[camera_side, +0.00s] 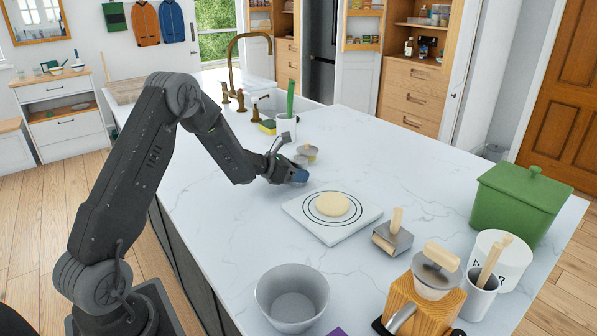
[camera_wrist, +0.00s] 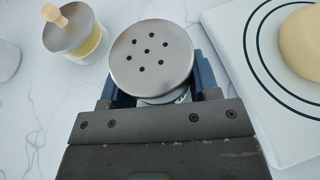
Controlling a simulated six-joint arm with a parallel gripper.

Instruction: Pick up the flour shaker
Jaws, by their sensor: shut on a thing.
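The flour shaker (camera_wrist: 151,58) has a round silver lid with several small holes. It stands between the two blue fingers of my gripper (camera_wrist: 155,88) in the wrist view, and the fingers are shut on it. Most of its body is hidden under the lid and behind the gripper. In the side view my gripper (camera_side: 296,175) is low over the white countertop, just left of the marble board. The shaker is mostly hidden by the gripper there, and I cannot tell whether it touches the counter.
A small jar with a metal lid and wooden knob (camera_wrist: 72,28) stands close by, left of the shaker. The marble board (camera_side: 312,228) with a round of dough (camera_side: 332,204) lies right of my gripper. A grey bowl (camera_side: 292,297) is nearer the front. A cup with a green handle (camera_side: 286,127) stands behind.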

